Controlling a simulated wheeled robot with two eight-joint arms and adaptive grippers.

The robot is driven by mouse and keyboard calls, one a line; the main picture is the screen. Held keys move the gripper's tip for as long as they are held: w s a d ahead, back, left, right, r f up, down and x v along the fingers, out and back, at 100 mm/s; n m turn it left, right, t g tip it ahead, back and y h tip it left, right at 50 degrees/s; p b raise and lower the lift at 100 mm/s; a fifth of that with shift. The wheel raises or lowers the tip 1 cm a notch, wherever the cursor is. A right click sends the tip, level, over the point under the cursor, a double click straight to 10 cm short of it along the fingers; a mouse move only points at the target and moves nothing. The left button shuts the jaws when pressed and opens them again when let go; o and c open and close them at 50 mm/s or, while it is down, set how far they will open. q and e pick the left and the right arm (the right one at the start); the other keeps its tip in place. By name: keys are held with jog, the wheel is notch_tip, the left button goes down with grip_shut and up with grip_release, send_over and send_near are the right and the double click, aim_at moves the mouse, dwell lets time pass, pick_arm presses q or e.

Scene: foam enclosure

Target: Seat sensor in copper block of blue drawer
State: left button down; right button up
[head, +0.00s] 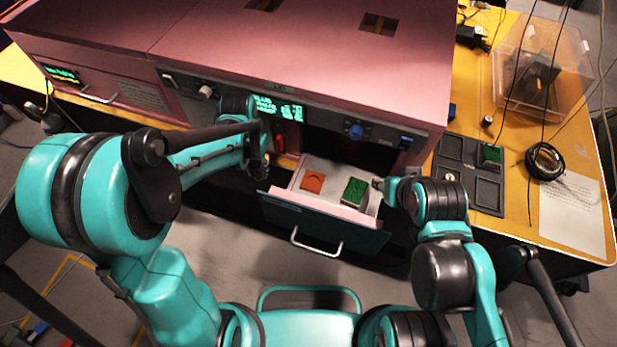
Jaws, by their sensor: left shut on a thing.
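The blue drawer (330,225) is pulled out of the pink cabinet, with a pale tray inside. The copper block (313,181), an orange-red square, sits in the left part of the tray. A green-topped block (354,191) sits to its right. My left gripper (264,168) points down at the drawer's left edge, left of the copper block. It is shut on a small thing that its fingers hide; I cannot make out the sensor. My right gripper (378,184) is beside the green-topped block, at the drawer's right side; its fingers are too small to read.
The pink cabinet (300,40) stands behind the drawer, with knobs and a lit display (278,107). At the right, a dark compartment tray (468,190) holds a green piece (490,155). A clear bin (540,70), a black cable coil (545,161) and paper (570,222) lie on the yellow table.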

pick_arm(q)
jog(key=s+d+r+m+p, duration=0.3)
jog(key=d+r+m, duration=0.4)
jog(key=d+r, duration=0.15)
jog(key=s+d+r+m+p, duration=0.35)
jog(key=d+r+m, duration=0.3)
jog(key=r, duration=0.25)
jog(key=b, duration=0.2)
send_over(313, 183)
notch_tip(313, 183, down, 5)
jog(key=shift+w+f, duration=0.1)
jog(key=shift+f, duration=0.1)
notch_tip(313, 183, down, 4)
jog(key=shift+r+b, duration=0.2)
jog(key=shift+b, duration=0.1)
jog(key=shift+f, duration=0.35)
